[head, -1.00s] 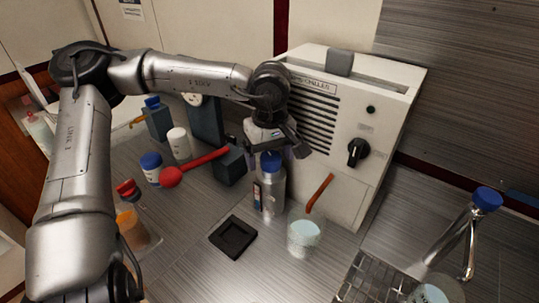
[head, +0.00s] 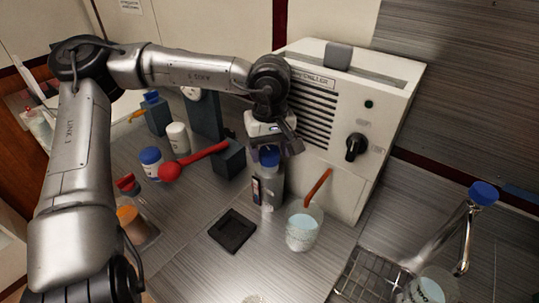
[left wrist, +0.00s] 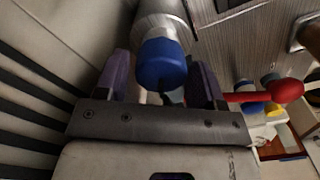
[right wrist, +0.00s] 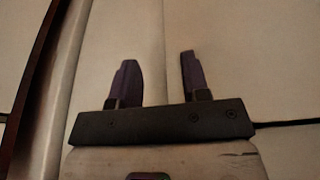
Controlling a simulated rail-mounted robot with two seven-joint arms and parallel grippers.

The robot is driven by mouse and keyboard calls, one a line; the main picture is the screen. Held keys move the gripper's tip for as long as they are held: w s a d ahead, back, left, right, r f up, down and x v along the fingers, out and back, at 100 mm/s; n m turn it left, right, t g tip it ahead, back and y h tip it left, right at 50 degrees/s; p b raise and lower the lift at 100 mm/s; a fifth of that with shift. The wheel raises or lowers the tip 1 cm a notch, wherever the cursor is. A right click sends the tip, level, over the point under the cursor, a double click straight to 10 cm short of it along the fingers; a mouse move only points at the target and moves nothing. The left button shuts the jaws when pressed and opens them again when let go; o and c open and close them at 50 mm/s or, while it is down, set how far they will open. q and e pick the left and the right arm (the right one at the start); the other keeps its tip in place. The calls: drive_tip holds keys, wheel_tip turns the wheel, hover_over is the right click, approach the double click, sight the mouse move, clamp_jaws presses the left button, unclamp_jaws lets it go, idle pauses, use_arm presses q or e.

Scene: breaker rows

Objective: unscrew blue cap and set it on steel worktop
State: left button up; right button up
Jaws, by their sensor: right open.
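A steel bottle (head: 272,188) with a blue cap (head: 269,157) stands upright in front of the white chiller box. The cap is on the bottle's neck. My left gripper (head: 272,148) is above the bottle, at the cap. In the left wrist view, the blue cap (left wrist: 161,64) lies between the two purple-grey fingers (left wrist: 160,80), with a gap on each side, so the gripper is open and not holding it. The brushed steel worktop (head: 185,250) spreads around the bottle. My right gripper (right wrist: 157,80) shows only in its own wrist view, open and empty before pale panels.
The chiller box (head: 345,130) stands right behind the bottle. A beaker (head: 303,230) with a red-brown stick is to the bottle's right. A black square tray (head: 232,231) lies in front. A red-handled tool (head: 195,160) is to the left. Bare worktop lies left of the tray.

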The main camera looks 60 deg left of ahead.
sight(270, 150)
use_arm(q)
drive_tip(key=c, duration=0.6)
drive_tip(key=n+b, duration=0.1)
drive_tip(key=n, duration=0.1)
drive_tip(key=shift+f+n+b, duration=0.15)
drive_tip(key=shift+n+b, duration=0.15)
drive_tip(key=shift+b, duration=0.05)
drive_tip(key=shift+c, duration=0.2)
drive_tip(key=n+b, duration=0.1)
drive_tip(key=n, duration=0.1)
drive_tip(key=shift+n, duration=0.4)
drive_tip(key=n, duration=0.1)
drive_tip(key=n+b, duration=0.1)
drive_tip(key=shift+w+r+n, duration=0.1)
drive_tip(key=shift+r+n, duration=0.1)
drive_tip(key=shift+n, duration=0.2)
drive_tip(key=shift+r, duration=0.2)
drive_tip(key=shift+r+p, duration=1.25)
drive_tip(key=shift+r, duration=0.2)
drive_tip(key=shift+r+p, duration=0.65)
drive_tip(key=shift+r, duration=0.25)
